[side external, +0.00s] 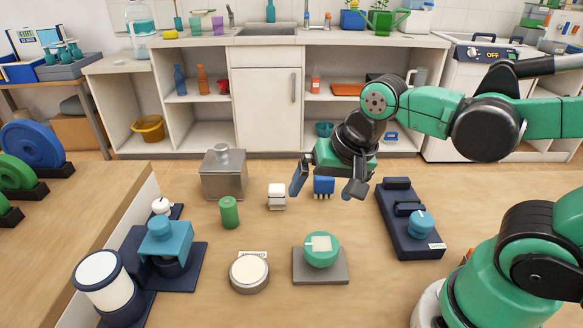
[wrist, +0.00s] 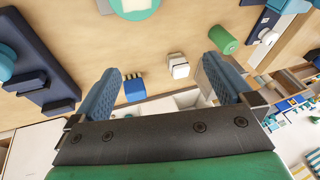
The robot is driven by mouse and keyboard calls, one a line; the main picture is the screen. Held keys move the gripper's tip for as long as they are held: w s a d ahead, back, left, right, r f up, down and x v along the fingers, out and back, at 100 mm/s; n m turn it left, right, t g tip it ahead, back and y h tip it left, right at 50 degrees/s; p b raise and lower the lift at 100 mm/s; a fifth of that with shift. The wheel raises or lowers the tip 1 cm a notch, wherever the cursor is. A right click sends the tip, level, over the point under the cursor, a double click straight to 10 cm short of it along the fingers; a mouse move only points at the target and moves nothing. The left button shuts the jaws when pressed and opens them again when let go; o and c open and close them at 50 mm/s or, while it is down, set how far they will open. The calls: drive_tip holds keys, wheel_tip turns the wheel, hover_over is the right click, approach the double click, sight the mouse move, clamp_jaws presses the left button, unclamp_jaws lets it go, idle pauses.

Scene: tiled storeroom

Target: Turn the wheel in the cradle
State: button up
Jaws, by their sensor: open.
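No wheel is plainly seated in a cradle at my gripper. A large blue wheel (side external: 32,144) and smaller green wheels (side external: 15,172) stand upright in dark holders on the left table. A green disc (side external: 322,243) with a pale patch sits on a grey square base (side external: 320,279); part of the disc shows in the wrist view (wrist: 135,8). A navy stand (side external: 397,212) at right carries a teal knob-like cylinder (side external: 421,223). I cannot tell which is meant. My gripper (side external: 323,192) is open and empty above the table; its spread fingers show in the wrist view (wrist: 166,72).
A blue block (side external: 324,186), a white block (side external: 277,197), a green cylinder (side external: 229,212) and a grey metal box (side external: 224,173) stand near my gripper. A round white-topped disc (side external: 249,272) and navy-and-teal apparatus (side external: 166,250) are at front left. The table's middle has bare patches.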

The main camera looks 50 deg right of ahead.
sight(321, 244)
drive_tip(key=m+g, duration=0.1)
drive_tip(key=m, duration=0.2)
drive_tip(key=s+a+f+m+g, duration=0.1)
drive_tip(key=m, duration=0.1)
drive_tip(key=a+m+g, duration=0.1)
drive_tip(key=m, duration=0.2)
drive_tip(key=shift+s+f+m, duration=0.15)
drive_tip(key=shift+f+m, duration=0.15)
drive_tip(key=shift+f, duration=0.05)
drive_tip(key=m, duration=0.1)
drive_tip(key=m+g, duration=0.1)
drive_tip(key=m, duration=0.1)
drive_tip(key=shift+s+a+f+m, duration=0.3)
drive_tip(key=shift+s+m, duration=0.1)
drive_tip(key=shift+f, duration=2.8)
drive_tip(key=c, duration=1.2)
